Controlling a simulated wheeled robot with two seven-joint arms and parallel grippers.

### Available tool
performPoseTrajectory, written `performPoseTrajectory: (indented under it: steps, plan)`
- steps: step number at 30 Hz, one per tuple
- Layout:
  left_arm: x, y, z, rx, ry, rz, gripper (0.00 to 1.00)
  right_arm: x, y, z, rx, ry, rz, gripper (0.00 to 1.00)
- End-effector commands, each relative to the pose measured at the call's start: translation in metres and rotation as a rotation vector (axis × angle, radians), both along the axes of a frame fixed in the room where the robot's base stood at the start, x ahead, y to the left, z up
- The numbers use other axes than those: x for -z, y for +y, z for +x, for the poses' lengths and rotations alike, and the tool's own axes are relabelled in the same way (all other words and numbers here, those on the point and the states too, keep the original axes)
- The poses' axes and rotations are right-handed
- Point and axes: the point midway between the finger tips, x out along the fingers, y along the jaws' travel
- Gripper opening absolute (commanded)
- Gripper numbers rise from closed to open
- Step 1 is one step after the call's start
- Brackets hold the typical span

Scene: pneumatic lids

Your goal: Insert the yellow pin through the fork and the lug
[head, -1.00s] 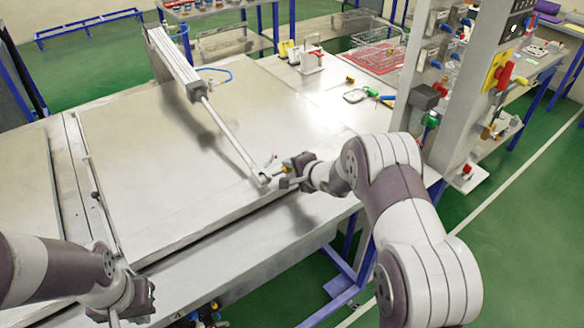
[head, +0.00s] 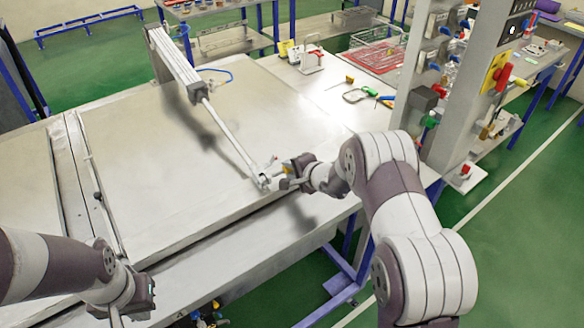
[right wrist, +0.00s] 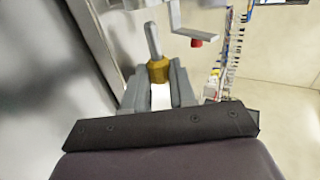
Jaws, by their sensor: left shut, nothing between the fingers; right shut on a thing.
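The yellow pin (right wrist: 158,70) is held between the fingers of my right gripper (right wrist: 158,88) in the right wrist view, its grey shaft pointing away from the fingers. In the head view my right gripper (head: 288,182) is at the lower end of the cylinder rod. The fork (head: 264,181) is at that rod end, near the front edge of the lid; the lug is too small to tell apart there. Whether the pin touches the fork cannot be told. My left gripper (head: 116,318) is shut and empty at the lower left, far from the fork, partly cut by the frame edge.
A pneumatic cylinder (head: 172,58) slopes over the large metal lid (head: 150,140), its rod (head: 228,135) reaching down to the fork. In the right wrist view a grey bracket with a red tip (right wrist: 196,42) is near the pin. A tool panel post (head: 408,100) stands at the right.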

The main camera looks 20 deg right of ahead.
Motion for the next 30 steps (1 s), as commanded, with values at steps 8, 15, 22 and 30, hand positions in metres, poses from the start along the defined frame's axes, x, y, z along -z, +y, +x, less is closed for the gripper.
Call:
performPoseTrajectory:
  steps: [8,15,22,30]
  plan:
    - [0.0006,0.0000,0.0000,0.000,0.000,0.000,0.00,0.0004,0.0000,0.0000,0.000,0.000,0.000,0.00]
    - [-0.0054,0.0000,0.0000,0.000,0.000,0.000,0.00,-0.0015,0.0000,0.0000,0.000,0.000,0.000,0.00]
    - [-0.0076,0.0000,0.0000,0.000,0.000,0.000,0.00,0.0007,-0.0001,-0.0002,0.000,0.001,0.000,0.00]
    - [-0.0072,0.0000,-0.0001,0.000,0.000,0.000,0.00,0.0005,0.0019,-0.0006,0.000,0.000,0.000,0.00]
